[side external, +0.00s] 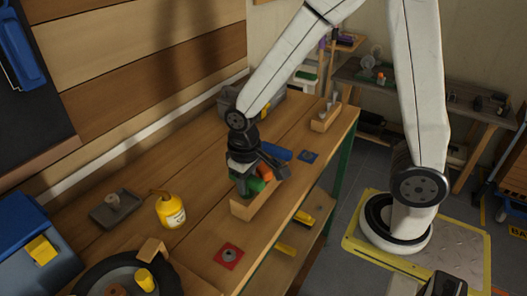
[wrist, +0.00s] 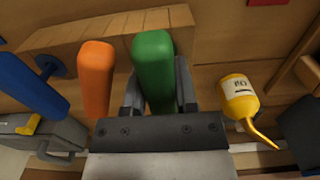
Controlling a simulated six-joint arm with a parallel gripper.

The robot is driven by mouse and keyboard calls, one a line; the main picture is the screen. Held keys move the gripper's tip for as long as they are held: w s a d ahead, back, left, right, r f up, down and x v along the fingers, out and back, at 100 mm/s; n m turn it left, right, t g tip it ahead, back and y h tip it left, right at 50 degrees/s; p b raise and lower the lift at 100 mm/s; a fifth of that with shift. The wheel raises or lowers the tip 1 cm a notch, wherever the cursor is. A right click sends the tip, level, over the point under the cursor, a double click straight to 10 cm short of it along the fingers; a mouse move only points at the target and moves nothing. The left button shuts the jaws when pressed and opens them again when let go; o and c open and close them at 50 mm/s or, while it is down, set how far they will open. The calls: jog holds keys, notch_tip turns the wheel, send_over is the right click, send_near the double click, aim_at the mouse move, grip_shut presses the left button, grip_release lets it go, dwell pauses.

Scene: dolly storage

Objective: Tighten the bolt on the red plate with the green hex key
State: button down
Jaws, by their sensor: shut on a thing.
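My gripper (side external: 258,168) is over the wooden key holder (side external: 248,207) on the workbench. It is shut on the green handle of the hex key (wrist: 153,70), with a finger on each side in the wrist view. The green handle also shows at the holder in the side view (side external: 255,184). Its metal shaft is hidden, so I cannot tell whether it is still in the holder. The red plate (side external: 229,256) lies flat near the bench's front edge, with a grey bolt (side external: 229,254) at its middle.
An orange handle (wrist: 95,75) stands close beside the green one. A blue handle (wrist: 30,85) is farther left. A yellow oil bottle (side external: 170,210) stands left of the holder. A blue plate (side external: 309,157) lies to the right. A wheel (side external: 90,275) is at the near left.

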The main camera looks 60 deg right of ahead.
jog(key=shift+r, duration=1.2)
dwell(0.4)
jog(key=shift+r, duration=2.2)
jog(key=c, duration=1.1)
grip_release()
grip_shut()
jog(key=shift+a, duration=0.1)
jog(key=s+a, duration=0.4)
jog(key=a, duration=0.8)
jog(key=shift+a, duration=0.4)
